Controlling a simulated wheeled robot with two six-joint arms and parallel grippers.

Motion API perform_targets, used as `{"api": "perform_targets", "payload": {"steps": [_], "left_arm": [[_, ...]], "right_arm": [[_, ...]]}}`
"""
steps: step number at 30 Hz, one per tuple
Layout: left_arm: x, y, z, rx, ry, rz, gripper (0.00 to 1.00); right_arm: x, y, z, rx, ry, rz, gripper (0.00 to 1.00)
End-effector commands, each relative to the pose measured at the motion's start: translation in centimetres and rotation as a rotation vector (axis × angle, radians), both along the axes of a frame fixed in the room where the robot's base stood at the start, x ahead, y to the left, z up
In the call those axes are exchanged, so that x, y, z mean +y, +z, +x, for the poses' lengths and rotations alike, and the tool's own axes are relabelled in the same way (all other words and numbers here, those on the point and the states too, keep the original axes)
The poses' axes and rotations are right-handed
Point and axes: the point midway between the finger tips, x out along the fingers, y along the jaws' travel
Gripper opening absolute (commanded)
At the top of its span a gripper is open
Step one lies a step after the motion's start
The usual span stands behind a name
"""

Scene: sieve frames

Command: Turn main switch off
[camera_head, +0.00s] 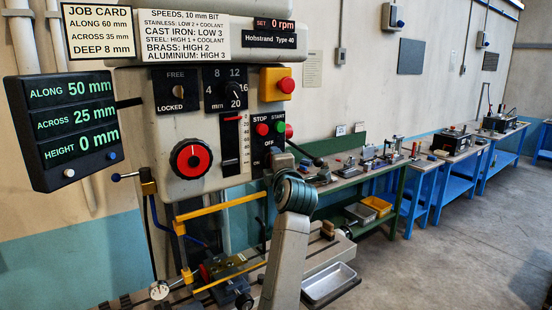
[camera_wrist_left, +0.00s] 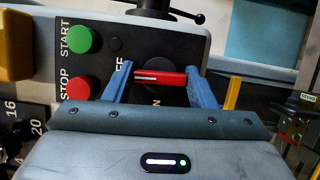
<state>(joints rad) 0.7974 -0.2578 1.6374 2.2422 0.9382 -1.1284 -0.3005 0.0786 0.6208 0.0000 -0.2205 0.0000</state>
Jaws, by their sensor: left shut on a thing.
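The main switch is a red bar handle (camera_wrist_left: 172,78) on a dark round base, on the grey front panel of the drill machine. In the left wrist view its white line lies at the handle's left end, towards the partly covered OFF label (camera_wrist_left: 119,67). The ON label (camera_wrist_left: 156,104) is below the switch in that view. My left gripper (camera_wrist_left: 160,72) is shut on the handle, a blue finger at each end. In the head view my left gripper (camera_head: 279,163) is at the panel's lower right corner and hides the handle. My right gripper is not in view.
Close beside the switch are the green START button (camera_wrist_left: 82,39) and red STOP button (camera_wrist_left: 77,88). A yellow box with a red button (camera_head: 286,85) is above. The feed lever (camera_head: 305,153) is to the right. Yellow guard bars (camera_head: 222,207) stand below left.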

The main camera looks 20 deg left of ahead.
Motion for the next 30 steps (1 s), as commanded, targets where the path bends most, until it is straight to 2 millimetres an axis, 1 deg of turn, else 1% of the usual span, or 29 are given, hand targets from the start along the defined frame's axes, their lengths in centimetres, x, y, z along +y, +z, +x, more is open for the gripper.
{"api": "perform_targets", "payload": {"steps": [8,21,22,24,25,30], "left_arm": [[-0.01,-0.1,0.02,0.054,0.0,0.04,0.28],[-0.01,-0.14,0.02,0.061,0.001,0.046,0.28],[-0.01,-0.14,0.02,0.06,0.001,0.045,0.57],[-0.01,-0.12,0.02,0.06,0.001,0.045,0.7],[-0.01,-0.11,0.02,0.06,0.001,0.045,0.73],[0.0,-0.05,0.01,0.059,0.001,0.045,0.73]], "right_arm": [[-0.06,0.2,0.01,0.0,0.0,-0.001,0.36],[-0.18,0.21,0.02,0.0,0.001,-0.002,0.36],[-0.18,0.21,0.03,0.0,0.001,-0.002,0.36],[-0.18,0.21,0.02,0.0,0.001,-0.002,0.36],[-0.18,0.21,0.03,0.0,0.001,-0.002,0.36],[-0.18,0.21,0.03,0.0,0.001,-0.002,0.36]]}}
